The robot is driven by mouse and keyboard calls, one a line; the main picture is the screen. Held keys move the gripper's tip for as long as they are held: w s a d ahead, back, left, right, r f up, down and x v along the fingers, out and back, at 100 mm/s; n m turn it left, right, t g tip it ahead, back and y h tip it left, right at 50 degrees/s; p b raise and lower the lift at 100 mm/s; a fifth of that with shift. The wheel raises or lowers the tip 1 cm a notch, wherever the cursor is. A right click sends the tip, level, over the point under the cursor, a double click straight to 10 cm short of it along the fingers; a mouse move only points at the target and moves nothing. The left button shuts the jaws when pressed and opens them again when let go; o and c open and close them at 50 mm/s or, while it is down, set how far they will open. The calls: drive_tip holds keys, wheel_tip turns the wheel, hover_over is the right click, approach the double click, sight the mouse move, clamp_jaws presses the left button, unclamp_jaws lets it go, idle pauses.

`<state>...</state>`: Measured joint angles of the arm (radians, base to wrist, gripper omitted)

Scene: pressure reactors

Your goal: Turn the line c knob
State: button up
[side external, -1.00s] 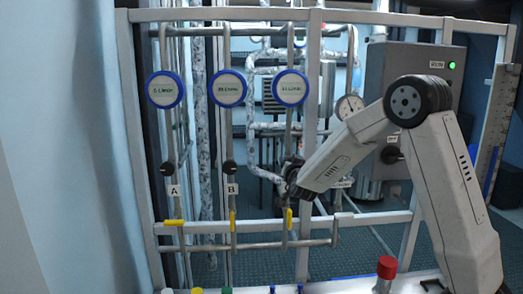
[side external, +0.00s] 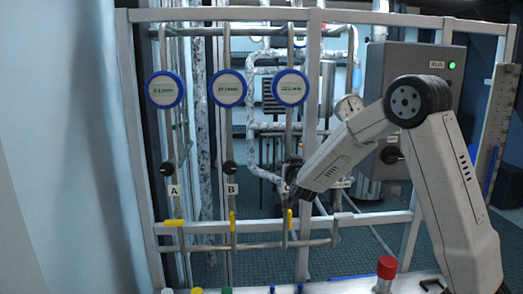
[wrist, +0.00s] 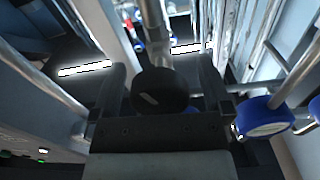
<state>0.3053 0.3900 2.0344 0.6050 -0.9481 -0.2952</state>
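The line C knob (wrist: 158,98) is a dark round knob with a pale mark in the middle of the wrist view.
Knob A (side external: 167,168) and knob B (side external: 230,168) stand to the left on their own lines. Yellow valve handles, such as the line C handle (side external: 289,219), sit below. A frame post (side external: 311,110), a pressure gauge (side external: 349,107) and a grey control box (side external: 418,75) are to the right.

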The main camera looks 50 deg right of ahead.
drive_tip(key=shift+s+a, duration=0.1)
drive_tip(key=shift+a, duration=0.05)
drive_tip(key=v, duration=0.7)
drive_tip(key=shift+s+a, duration=0.2)
idle(0.5)
drive_tip(key=s+a+f+n+g+y, duration=0.2)
drive_tip(key=a+f+n+y, duration=0.4)
drive_tip(key=a+f+y, duration=0.5)
drive_tip(key=s+a+f+n+g+y, duration=0.1)
drive_tip(key=s+a+f+n+g, duration=0.1)
drive_tip(key=s, duration=0.5)
drive_tip(key=s+a+f+n+g, duration=0.2)
drive_tip(key=s+a+f+g, duration=0.1)
drive_tip(key=s+a+g, duration=0.2)
drive_tip(key=shift+s+a+f+g+y, duration=0.4)
drive_tip(key=shift+s+g, duration=0.2)
drive_tip(key=shift+s, duration=0.65)
